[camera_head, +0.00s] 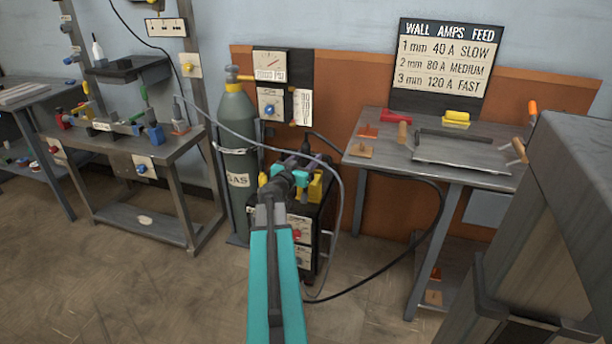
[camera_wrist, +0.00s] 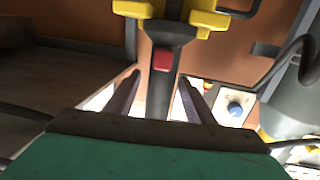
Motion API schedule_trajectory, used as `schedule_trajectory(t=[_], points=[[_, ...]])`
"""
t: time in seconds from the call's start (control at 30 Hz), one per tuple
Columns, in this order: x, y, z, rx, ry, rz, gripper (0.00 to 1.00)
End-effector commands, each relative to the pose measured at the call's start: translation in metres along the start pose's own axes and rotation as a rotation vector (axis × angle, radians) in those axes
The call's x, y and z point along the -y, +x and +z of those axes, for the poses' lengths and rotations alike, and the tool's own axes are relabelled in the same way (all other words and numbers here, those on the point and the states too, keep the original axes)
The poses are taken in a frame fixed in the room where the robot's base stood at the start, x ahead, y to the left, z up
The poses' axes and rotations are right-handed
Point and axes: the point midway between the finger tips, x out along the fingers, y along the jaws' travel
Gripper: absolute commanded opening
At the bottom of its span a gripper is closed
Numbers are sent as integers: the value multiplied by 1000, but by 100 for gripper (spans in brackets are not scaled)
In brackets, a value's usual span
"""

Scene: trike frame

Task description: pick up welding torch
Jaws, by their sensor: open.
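The welding torch (camera_wrist: 161,60) shows in the wrist view as a dark grey handle with a red trigger, upright in the picture. Its upper part lies at a yellow holder (camera_wrist: 133,8). My gripper (camera_wrist: 159,78) is open, with one finger on each side of the handle and visible gaps between them. My gripper and arm hide much of the torch there.
A grey gas cylinder (camera_head: 238,150) stands left of the cart. A work table (camera_head: 375,165) with a tray is at the right, and a large grey cabinet (camera_head: 570,200) is at the near right. A hose and a black cable (camera_head: 436,215) loop around the cart. The front floor is open.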

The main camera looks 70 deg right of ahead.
Motion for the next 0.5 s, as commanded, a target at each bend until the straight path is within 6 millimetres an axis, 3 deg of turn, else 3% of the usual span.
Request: schedule_trajectory(t=[0.2,0.5], points=[[1,22,1,0,0,-1,49],[0,28,0,0,0,-1,49]])
